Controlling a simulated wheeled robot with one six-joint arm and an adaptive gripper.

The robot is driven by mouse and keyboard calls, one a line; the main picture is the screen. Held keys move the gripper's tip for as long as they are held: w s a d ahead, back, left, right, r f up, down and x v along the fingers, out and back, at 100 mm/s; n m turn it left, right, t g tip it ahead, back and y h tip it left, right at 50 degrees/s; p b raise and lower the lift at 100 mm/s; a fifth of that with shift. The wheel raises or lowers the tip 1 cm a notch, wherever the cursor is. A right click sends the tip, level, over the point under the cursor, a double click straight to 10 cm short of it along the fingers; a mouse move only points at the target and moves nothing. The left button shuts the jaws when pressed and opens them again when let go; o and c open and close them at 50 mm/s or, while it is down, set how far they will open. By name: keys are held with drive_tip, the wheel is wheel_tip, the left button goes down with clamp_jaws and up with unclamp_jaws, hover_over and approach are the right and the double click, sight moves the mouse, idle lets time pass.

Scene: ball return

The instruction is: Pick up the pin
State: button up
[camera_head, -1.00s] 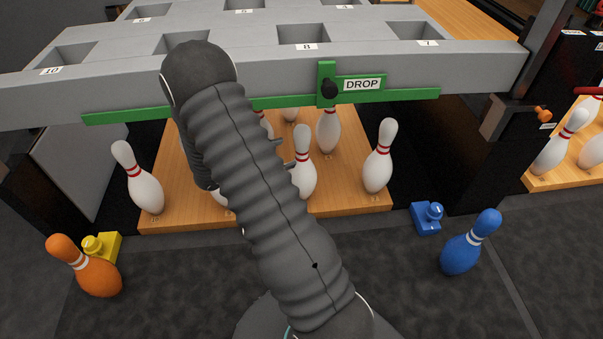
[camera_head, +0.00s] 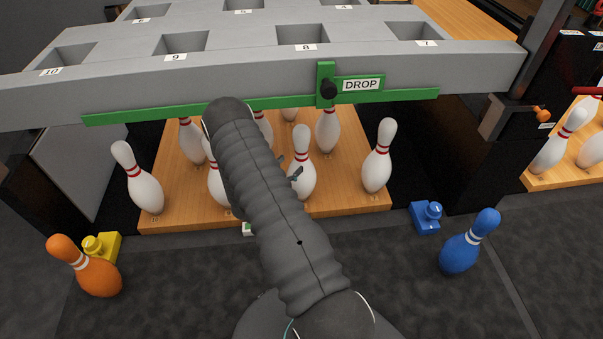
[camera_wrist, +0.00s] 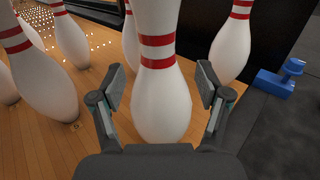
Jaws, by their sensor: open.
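A white pin with red stripes (camera_wrist: 162,95) stands upright in the middle of the wrist view, its top cut off by the frame. My gripper (camera_wrist: 161,82) is open, with one finger on each side of this pin.
Several other white pins stand around it, one at the right (camera_head: 378,160) and one at the left (camera_head: 145,185). A grey rack (camera_head: 400,62) with a green DROP bar (camera_head: 400,95) hangs above. An orange pin (camera_head: 95,275) and a blue pin (camera_head: 462,250) stand on the dark floor.

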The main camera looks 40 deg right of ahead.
sight(297, 156)
drive_tip(key=shift+x, duration=3.75)
drive_tip(key=shift+w+a, duration=0.1)
clamp_jaws()
drive_tip(key=shift+w+r+p, duration=0.1)
drive_tip(key=shift+r+p, duration=0.05)
drive_tip(key=shift+p, duration=0.15)
